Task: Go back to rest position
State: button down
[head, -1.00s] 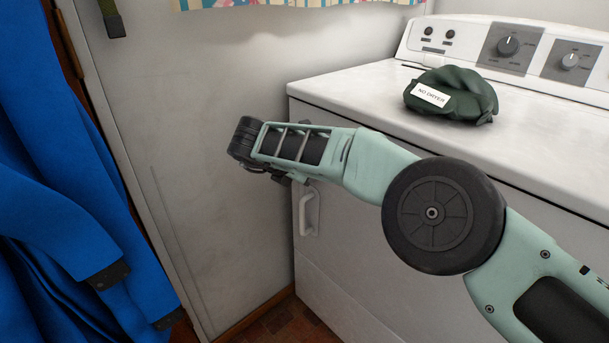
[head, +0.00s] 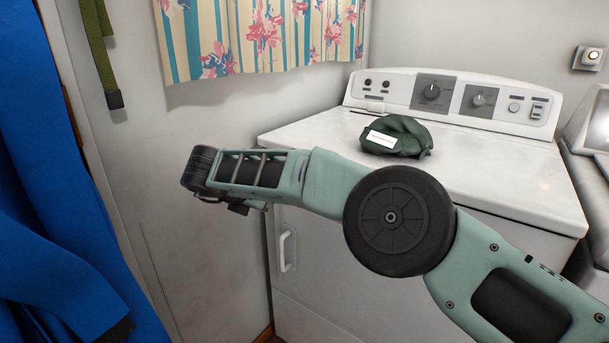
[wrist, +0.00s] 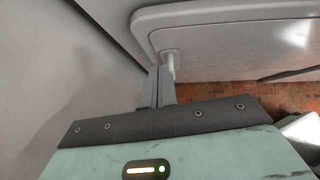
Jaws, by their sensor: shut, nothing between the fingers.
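My arm reaches from the lower right to the middle left in the head view, in front of the white dryer (head: 520,190). My gripper (wrist: 157,88) shows in the wrist view with its two fingers together and nothing between them. In the head view I cannot make out its fingers. In the wrist view a pale handle (wrist: 170,64) on a white panel is just beyond the fingertips; I cannot tell the exact gap.
A dark green cloth bundle (head: 408,133) with a white label lies on the dryer top. Blue clothing (head: 50,190) hangs at the left. A floral curtain (head: 260,40) covers the upper wall. A white handle (head: 288,250) is on the dryer front.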

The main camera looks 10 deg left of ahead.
jog(key=a+r+n+t+y, duration=0.2)
jog(key=a+r+n+y, duration=0.1)
jog(key=r+n, duration=0.35)
jog(key=a+r+n+t+y, duration=0.25)
jog(key=r+n, duration=0.25)
jog(key=r, duration=0.3)
jog(key=s+r+n+g+y, duration=0.1)
jog(key=s+r+n+y, duration=0.45)
jog(key=n, duration=0.35)
jog(key=s+d+f+n+g+y, duration=0.1)
jog(key=s+d+f+n+g, duration=0.3)
jog(key=s+n, duration=0.35)
jog(key=s+d+f+n+g, duration=0.1)
jog(key=s+d+n+g, duration=0.2)
jog(key=s+d+n, duration=0.5)
jog(key=s+d+f+n+g+h, duration=0.25)
jog(key=s+d+f+n, duration=0.2)
jog(key=d, duration=0.45)
jog(key=s+d+f+n+g+h, duration=0.1)
jog(key=s+d+f+n+h, duration=0.2)
jog(key=s+d, duration=0.45)
jog(key=s+d+f+n+g+h, duration=0.1)
jog(key=s+d+f+n+h, duration=0.25)
jog(key=d, duration=0.65)
notch_tip(320, 180, up, 18)
jog(key=s+d+p, duration=0.1)
jog(key=p, duration=1.6)
jog(key=shift+d+g+p, duration=0.3)
jog(key=shift+d+p, duration=0.1)
